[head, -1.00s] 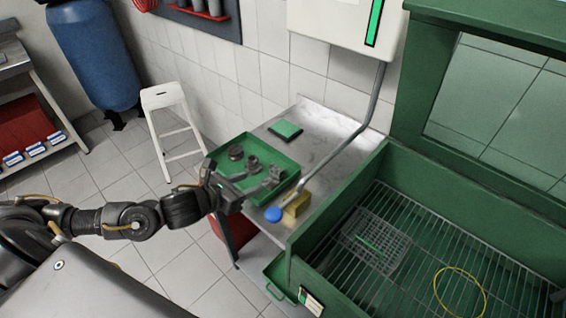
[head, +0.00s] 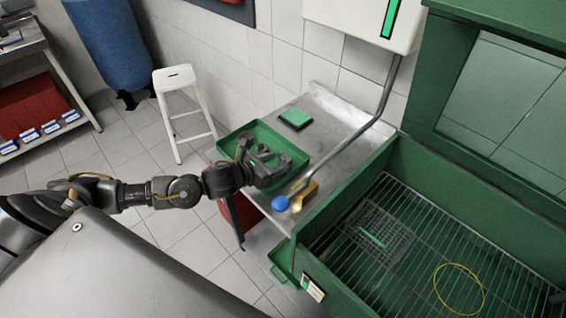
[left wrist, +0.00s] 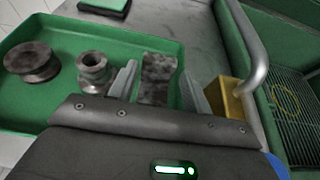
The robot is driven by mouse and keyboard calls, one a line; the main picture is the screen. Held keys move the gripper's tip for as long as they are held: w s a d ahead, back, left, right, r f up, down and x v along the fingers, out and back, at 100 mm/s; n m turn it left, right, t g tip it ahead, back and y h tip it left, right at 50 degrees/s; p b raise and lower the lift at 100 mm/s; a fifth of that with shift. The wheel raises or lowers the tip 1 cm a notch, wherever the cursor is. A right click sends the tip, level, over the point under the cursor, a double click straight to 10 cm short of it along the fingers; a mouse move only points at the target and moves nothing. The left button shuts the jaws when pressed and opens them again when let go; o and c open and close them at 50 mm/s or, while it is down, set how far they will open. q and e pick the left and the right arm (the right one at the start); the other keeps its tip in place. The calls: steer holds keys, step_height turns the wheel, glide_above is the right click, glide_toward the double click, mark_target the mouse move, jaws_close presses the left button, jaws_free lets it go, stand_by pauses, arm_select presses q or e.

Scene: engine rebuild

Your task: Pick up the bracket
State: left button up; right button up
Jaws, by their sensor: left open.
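The bracket (left wrist: 158,72), a worn grey metal piece, lies at the right end of the green tray (left wrist: 118,33) in the left wrist view. My left gripper (left wrist: 160,86) is open, with one finger on each side of the bracket; I cannot tell whether they touch it. In the head view the left gripper (head: 262,163) is over the green tray (head: 228,137) and hides much of what lies there. A spool-shaped part (left wrist: 32,62) and a flanged part (left wrist: 93,70) sit left of the bracket. My right gripper is not in view.
A yellow block (head: 302,196) and a blue round thing (head: 280,203) are right of the tray, near a grey pipe (head: 345,140). A green pad (head: 296,119) lies behind on the bench. The green wash basin (head: 325,222) with a wire rack stands at right; a white stool (head: 174,76) stands behind.

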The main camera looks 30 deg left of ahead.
mark_target(282, 159)
arm_select(q)
steer(key=p+x, duration=0.1)
steer(key=x, duration=0.2)
steer(key=shift+w+d, duration=0.1)
steer(key=shift+w, duration=0.3)
steer(key=shift+w+d+f, duration=0.1)
steer(key=shift+w+f, duration=0.15)
steer(key=c, duration=0.8)
steer(key=shift+o, duration=0.2)
